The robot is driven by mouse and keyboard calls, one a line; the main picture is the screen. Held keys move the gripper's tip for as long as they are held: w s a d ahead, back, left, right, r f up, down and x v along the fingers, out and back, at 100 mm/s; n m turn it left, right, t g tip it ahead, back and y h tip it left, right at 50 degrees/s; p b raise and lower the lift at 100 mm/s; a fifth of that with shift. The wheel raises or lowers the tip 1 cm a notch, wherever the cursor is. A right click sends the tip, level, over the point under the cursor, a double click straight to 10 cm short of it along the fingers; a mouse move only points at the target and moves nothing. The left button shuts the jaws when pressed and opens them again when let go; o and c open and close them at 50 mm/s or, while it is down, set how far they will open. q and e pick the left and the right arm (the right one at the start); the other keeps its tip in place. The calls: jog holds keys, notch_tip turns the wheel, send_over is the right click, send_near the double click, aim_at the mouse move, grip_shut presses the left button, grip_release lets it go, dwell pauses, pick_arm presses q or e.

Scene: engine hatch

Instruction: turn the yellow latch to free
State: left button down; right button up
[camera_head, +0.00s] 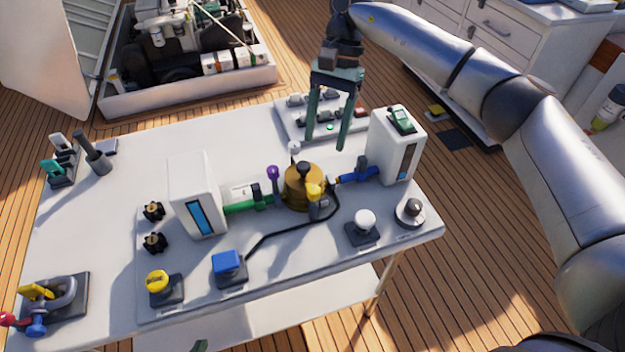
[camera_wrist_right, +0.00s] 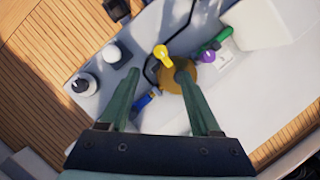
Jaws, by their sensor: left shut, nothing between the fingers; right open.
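A yellow latch (camera_head: 314,191) sits at the near side of a round brass housing (camera_head: 297,200) in the middle of the table. In the right wrist view the yellow latch (camera_wrist_right: 162,54) shows just beyond the fingertips, beside the brass disc (camera_wrist_right: 208,78). My right gripper (camera_head: 326,144) is open and empty, pointing down above the table behind the housing. Its green fingers also show in the right wrist view (camera_wrist_right: 157,72), apart from the latch. Of my left gripper (camera_head: 199,346), only a green tip shows at the bottom edge; it is shut and empty.
White boxes stand left (camera_head: 195,195) and right (camera_head: 392,150) of the housing. A purple knob (camera_head: 272,173), blue handle (camera_head: 358,177) and black cable (camera_head: 285,234) are close around it. A button panel (camera_head: 290,118) lies behind.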

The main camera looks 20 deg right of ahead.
aim_at(314, 188)
jog(key=p+x, duration=0.1)
jog(key=x, duration=1)
jog(key=shift+s+a, duration=0.1)
grip_shut()
